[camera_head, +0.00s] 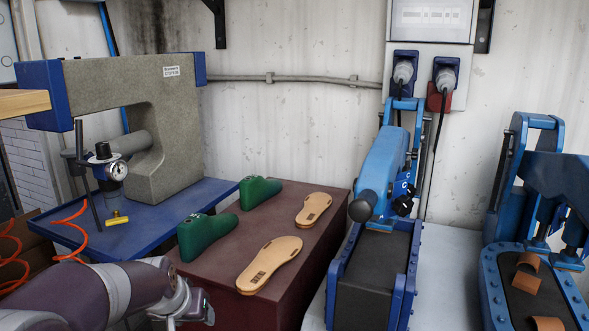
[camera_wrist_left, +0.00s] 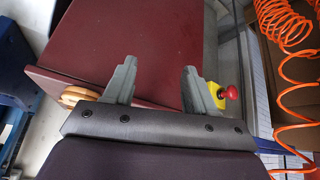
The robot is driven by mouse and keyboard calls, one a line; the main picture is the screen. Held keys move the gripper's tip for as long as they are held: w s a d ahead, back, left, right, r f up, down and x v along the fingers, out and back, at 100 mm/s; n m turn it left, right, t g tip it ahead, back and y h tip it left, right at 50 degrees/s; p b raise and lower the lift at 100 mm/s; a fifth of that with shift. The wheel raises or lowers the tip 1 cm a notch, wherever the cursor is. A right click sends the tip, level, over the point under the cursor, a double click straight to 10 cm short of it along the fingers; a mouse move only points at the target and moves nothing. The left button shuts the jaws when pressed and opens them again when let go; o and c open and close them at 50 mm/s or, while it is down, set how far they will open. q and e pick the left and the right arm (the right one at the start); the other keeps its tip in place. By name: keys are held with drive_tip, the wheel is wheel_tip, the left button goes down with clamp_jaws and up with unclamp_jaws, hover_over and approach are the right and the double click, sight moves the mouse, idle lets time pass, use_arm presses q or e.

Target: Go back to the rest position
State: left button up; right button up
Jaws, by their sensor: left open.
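My left arm comes in from the lower left in the head view, and its gripper is at the bottom edge, mostly cut off. In the left wrist view my left gripper (camera_wrist_left: 158,84) is open, with two grey fingers apart and nothing between them. It is over or beside the maroon block (camera_wrist_left: 145,40), which also shows in the head view (camera_head: 225,285). My right gripper is in neither view.
Two green shoe lasts (camera_head: 207,235) (camera_head: 260,191) and two tan soles (camera_head: 268,265) (camera_head: 313,209) lie on the maroon block. Blue presses (camera_head: 385,175) (camera_head: 555,180) stand to the right. Orange coiled hose (camera_wrist_left: 290,60) and a red button (camera_wrist_left: 232,92) are near the gripper.

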use_arm(q)
drive_tip(key=s+d+f+g, duration=0.1)
drive_tip(key=s+f+g, duration=0.1)
drive_tip(key=s+f, duration=0.6)
drive_tip(key=s+d+f+g, duration=0.1)
drive_tip(key=s+f+g, duration=0.2)
drive_tip(key=s, duration=0.8)
wheel_tip(320, 180, up, 26)
drive_tip(key=s+p, duration=0.1)
drive_tip(key=p, duration=2.6)
drive_tip(key=shift+a+m, duration=0.15)
drive_tip(key=shift+m, duration=0.25)
drive_tip(key=shift+r, duration=0.15)
